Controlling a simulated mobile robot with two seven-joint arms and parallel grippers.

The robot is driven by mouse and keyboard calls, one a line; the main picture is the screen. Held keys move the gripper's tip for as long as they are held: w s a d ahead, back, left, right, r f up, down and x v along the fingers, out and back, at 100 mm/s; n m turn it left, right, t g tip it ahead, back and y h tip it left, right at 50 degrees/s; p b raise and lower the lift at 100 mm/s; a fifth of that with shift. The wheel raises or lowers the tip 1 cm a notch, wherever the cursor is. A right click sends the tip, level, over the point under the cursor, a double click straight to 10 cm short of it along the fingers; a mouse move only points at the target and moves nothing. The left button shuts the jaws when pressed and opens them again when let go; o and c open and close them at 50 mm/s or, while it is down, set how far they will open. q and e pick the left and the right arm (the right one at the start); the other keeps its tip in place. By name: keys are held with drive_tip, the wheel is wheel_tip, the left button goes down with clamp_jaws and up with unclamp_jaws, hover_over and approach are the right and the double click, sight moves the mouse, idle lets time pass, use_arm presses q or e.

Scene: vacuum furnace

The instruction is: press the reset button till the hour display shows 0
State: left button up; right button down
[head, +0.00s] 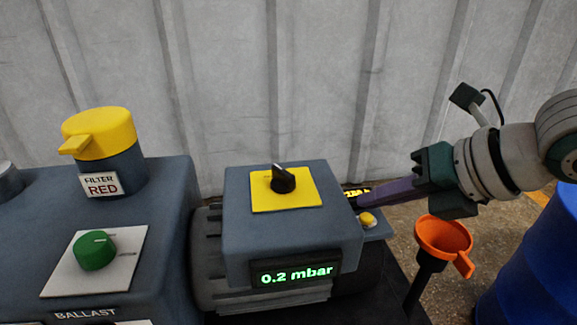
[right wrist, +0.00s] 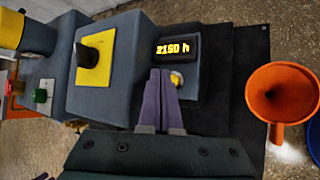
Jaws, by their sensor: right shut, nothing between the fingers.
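The hour display (right wrist: 173,47) shows yellow digits that look like 2150 h in the right wrist view. In the head view only a sliver of its lit digits (head: 357,192) shows behind the grey box. The reset button, small and pale yellow, sits just below the display in the right wrist view (right wrist: 177,79) and also shows in the head view (head: 368,219). My right gripper (head: 360,200) has purple fingers, shut and empty. Its tips (right wrist: 160,73) are beside the button, between it and the grey box; contact cannot be told. My left gripper is out of view.
The grey box (head: 237,225) carries a black knob (head: 283,180) on a yellow plate and a 0.2 mbar readout (head: 296,274). An orange funnel (head: 443,237) and a blue drum (head: 535,265) stand at the right. A yellow-capped filter (head: 100,134) and green knob (head: 95,251) are left.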

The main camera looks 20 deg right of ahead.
drive_tip(key=shift+f, duration=0.1)
drive_tip(key=shift+f, duration=0.3)
drive_tip(key=shift+f, duration=0.45)
idle(0.6)
drive_tip(key=shift+r, duration=0.1)
drive_tip(key=shift+r+p, duration=0.75)
drive_tip(key=shift+p, duration=0.05)
